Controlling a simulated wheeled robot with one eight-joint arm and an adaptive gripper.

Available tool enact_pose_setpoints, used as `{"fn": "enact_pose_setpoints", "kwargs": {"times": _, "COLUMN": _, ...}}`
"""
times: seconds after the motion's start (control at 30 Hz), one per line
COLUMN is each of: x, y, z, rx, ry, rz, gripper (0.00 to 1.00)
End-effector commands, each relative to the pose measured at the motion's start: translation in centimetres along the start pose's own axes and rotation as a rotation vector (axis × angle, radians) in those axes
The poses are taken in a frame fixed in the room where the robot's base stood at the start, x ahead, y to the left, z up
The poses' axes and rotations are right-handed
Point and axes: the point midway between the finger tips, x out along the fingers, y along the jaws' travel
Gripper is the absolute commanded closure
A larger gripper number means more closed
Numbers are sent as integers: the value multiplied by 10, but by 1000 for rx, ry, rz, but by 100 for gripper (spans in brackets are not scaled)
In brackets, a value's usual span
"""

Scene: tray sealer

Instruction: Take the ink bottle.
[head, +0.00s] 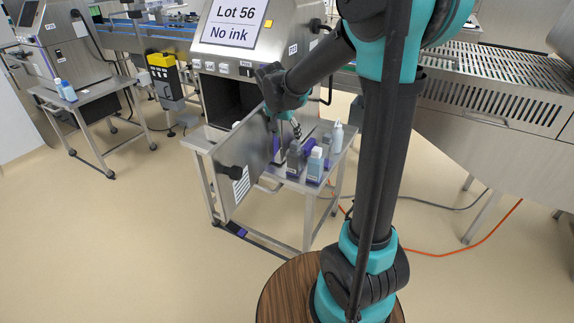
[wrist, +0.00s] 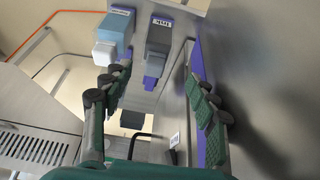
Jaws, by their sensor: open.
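Two bottles stand close together on the small metal table by the printer. One is dark grey (head: 294,160), the other light blue with a pale cap (head: 315,165). In the head view my gripper (head: 287,122) is just above and behind the bottles, partly hidden.
The printer's open door (head: 245,172) hangs close left of my gripper. The printer (head: 258,60) carries a sign reading "Lot 56 No ink". A white bottle (head: 337,137) stands farther back on the table. Blue bottles (head: 66,90) stand on another table at left. Open floor lies in front.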

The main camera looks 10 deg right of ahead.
Motion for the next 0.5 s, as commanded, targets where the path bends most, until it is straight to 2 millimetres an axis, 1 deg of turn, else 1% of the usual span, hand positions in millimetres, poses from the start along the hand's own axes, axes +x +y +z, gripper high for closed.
{"fn": "enact_pose_setpoints", "kwargs": {"times": 0.5, "x": 90, "y": 0, "z": 0, "rx": 0, "ry": 0, "rz": 0, "gripper": 41}}
